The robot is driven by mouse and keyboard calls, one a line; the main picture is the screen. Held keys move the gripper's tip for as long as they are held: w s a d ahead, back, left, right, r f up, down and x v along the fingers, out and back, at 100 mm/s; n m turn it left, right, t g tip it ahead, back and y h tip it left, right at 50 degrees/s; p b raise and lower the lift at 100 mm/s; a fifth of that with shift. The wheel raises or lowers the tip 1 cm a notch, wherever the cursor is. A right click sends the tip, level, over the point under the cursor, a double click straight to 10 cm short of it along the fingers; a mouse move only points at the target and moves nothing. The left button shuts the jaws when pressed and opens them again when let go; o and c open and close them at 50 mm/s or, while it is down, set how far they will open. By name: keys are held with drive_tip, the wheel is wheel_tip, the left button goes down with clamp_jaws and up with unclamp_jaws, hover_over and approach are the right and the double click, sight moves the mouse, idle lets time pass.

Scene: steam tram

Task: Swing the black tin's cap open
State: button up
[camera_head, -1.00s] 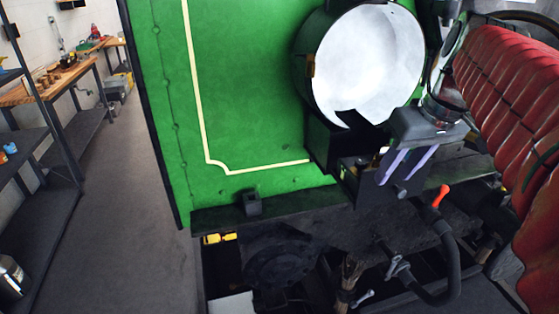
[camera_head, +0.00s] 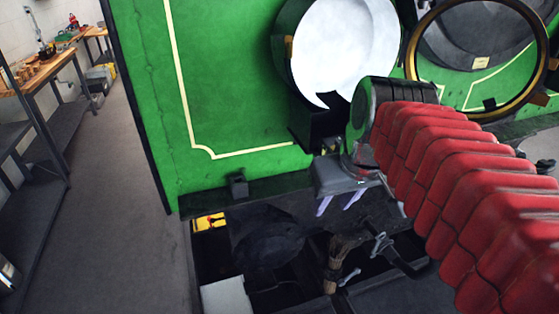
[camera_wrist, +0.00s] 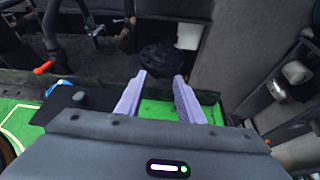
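No black tin with a cap can be made out for certain in either view. A dark round shape (camera_head: 268,238) lies low in front of the green panel, and it also shows beyond my fingertips in the wrist view (camera_wrist: 160,57). It is too dark to tell what it is. My gripper (camera_head: 336,207) is in front of the tram front's lower edge. In the wrist view my gripper (camera_wrist: 160,77) has its two purple fingers apart with nothing between them.
The green tram front (camera_head: 235,90) carries a big white-faced lamp (camera_head: 347,45) and a small black bracket (camera_head: 238,186). Below are a yellow object (camera_head: 209,221), a pale block (camera_head: 228,297) and dark pipes. A red-tipped lever (camera_wrist: 44,68) shows in the wrist view. Grey floor (camera_head: 115,200) is open at left.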

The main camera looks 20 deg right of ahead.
drive_tip(key=shift+s+a+f, duration=0.6)
drive_tip(key=shift+a+f, duration=0.15)
drive_tip(key=shift+a, duration=0.1)
drive_tip(key=shift+c, duration=0.8)
drive_tip(key=shift+s+a+f, duration=0.15)
drive_tip(key=shift+a+f, duration=0.1)
drive_tip(key=shift+a, duration=0.05)
drive_tip(key=shift+c, duration=0.7)
drive_tip(key=s+a+f+t, duration=0.1)
drive_tip(key=s+a+f, duration=0.2)
drive_tip(key=a+f, duration=0.2)
drive_tip(key=shift+s+f, duration=0.15)
drive_tip(key=shift+f, duration=0.2)
drive_tip(key=shift+a, duration=0.1)
